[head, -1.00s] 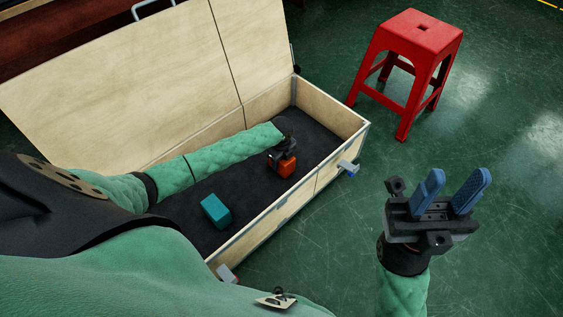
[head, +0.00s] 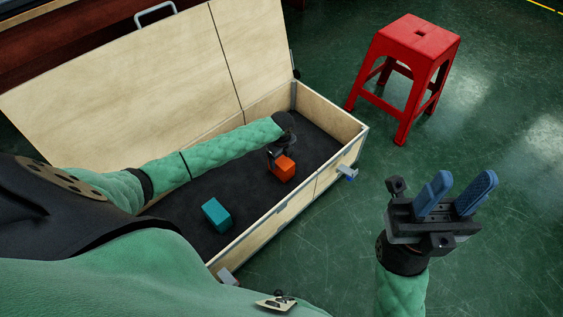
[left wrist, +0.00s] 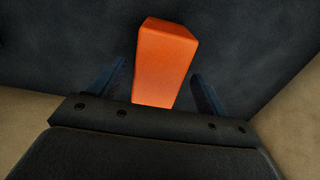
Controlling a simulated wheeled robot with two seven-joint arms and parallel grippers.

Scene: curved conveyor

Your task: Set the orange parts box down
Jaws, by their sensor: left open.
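The orange parts box (head: 284,168) is on the dark floor of the open wooden case (head: 335,103), toward its right end. My left gripper (head: 277,154) reaches down into the case right at the box. In the left wrist view, the orange box (left wrist: 165,62) stands between the two blue fingers of my left gripper (left wrist: 158,88). The fingers are open, with gaps showing beside the box. My right gripper (head: 455,193) is outside the case at the right, with its two blue fingers apart and nothing between them.
A teal box (head: 216,214) lies in the case, left of the orange box. The case's lid (head: 120,85) stands open at the back. A red stool (head: 415,60) stands on the green floor (head: 510,110) to the right. Latches stick out from the front wall.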

